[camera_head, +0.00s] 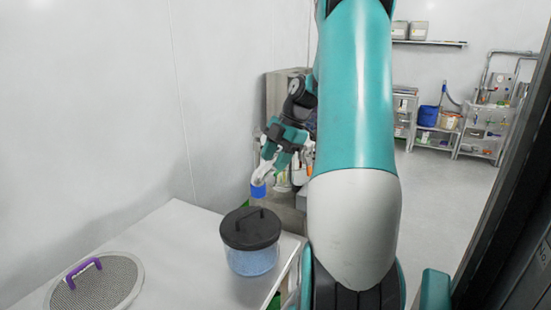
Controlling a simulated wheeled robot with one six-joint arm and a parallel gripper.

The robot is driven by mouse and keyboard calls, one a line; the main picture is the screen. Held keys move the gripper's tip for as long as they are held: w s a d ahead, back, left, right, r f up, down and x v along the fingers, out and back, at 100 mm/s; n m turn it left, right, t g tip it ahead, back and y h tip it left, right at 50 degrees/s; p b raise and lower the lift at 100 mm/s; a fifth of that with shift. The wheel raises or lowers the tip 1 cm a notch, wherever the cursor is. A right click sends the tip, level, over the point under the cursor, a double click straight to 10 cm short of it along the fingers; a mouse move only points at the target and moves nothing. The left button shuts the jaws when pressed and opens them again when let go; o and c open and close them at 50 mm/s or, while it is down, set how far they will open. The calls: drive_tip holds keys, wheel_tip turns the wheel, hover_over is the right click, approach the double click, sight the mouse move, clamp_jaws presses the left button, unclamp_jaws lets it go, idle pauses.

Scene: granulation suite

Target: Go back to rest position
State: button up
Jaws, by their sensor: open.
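My gripper (262,181) hangs at the end of my teal and white arm, left of the large arm link.
A round mesh sieve (118,277) with a purple handle (84,270) lies at the table's near left. Metal cabinets (285,92) stand behind the gripper. Shelves (484,130) with a blue bucket (428,116) stand at the back right. The floor (440,185) before them is clear. A dark frame edges the right.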

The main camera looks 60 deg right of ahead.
idle(0.4)
drive_tip(key=w+a+r+m+g, duration=0.1)
drive_tip(key=w+a+r+m, duration=0.1)
drive_tip(key=a, duration=1.1)
drive_tip(key=w+a+r+m+g, duration=0.1)
drive_tip(key=w+a, duration=0.2)
drive_tip(key=a, duration=1)
drive_tip(key=s+a+m+g, duration=0.1)
drive_tip(key=s+a+m, duration=0.3)
drive_tip(key=s+a, duration=1.1)
drive_tip(key=shift+a+f+m+y, duration=0.2)
drive_tip(key=shift+a+m+y, duration=0.1)
drive_tip(key=shift+a, duration=0.9)
